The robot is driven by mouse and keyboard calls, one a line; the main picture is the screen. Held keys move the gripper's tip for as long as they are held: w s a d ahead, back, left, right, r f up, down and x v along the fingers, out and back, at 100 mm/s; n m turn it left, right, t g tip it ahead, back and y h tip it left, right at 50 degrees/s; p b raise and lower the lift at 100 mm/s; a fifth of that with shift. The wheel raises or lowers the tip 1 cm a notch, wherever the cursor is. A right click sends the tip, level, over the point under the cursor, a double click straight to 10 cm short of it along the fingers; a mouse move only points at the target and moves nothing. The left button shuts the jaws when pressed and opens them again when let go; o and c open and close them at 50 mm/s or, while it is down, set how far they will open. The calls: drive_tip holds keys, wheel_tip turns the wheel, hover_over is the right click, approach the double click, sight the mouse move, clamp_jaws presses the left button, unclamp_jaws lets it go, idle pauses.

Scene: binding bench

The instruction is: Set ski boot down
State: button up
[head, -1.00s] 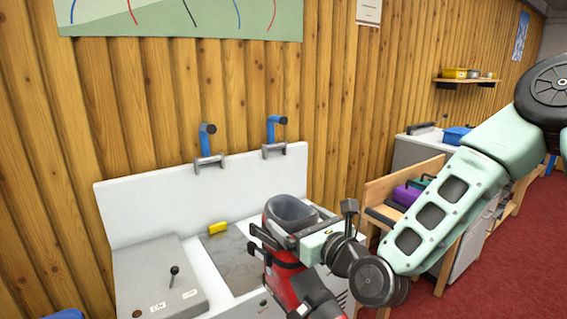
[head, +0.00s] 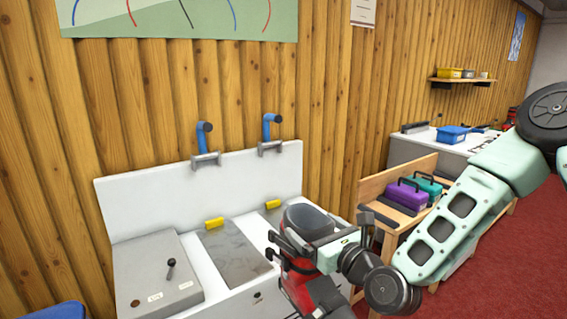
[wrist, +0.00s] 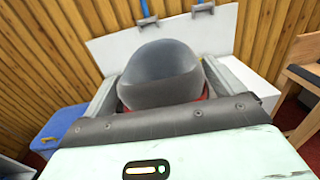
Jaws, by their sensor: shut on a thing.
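A red and black ski boot (head: 299,283) with a grey cuff hangs in my gripper (head: 296,243), in front of the right end of the white bench (head: 237,301). My gripper is shut on the boot's upper part. In the wrist view the boot's rounded grey top (wrist: 160,75) sits between the two fingers of my gripper (wrist: 160,100). The boot's sole is out of sight, so I cannot tell whether it touches anything.
The bench has a grey plate (head: 235,251), yellow blocks (head: 214,223), blue-handled clamps (head: 202,138) and a control box with a lever (head: 150,285). A wooden bench (head: 402,216) with purple (head: 407,194) and teal cases stands to the right.

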drive_tip(key=d+f+m+t+h, duration=0.2)
drive_tip(key=d+f+m+h, duration=0.15)
drive_tip(key=d+f, duration=1.2)
drive_tip(key=s+d+f+m+h, duration=0.2)
drive_tip(key=s+d+f+h, duration=0.3)
drive_tip(key=s+d, duration=0.5)
drive_tip(key=shift+s+f+m+t+h, duration=0.35)
drive_tip(key=shift+s+f, duration=0.1)
drive_tip(key=shift+f, duration=0.75)
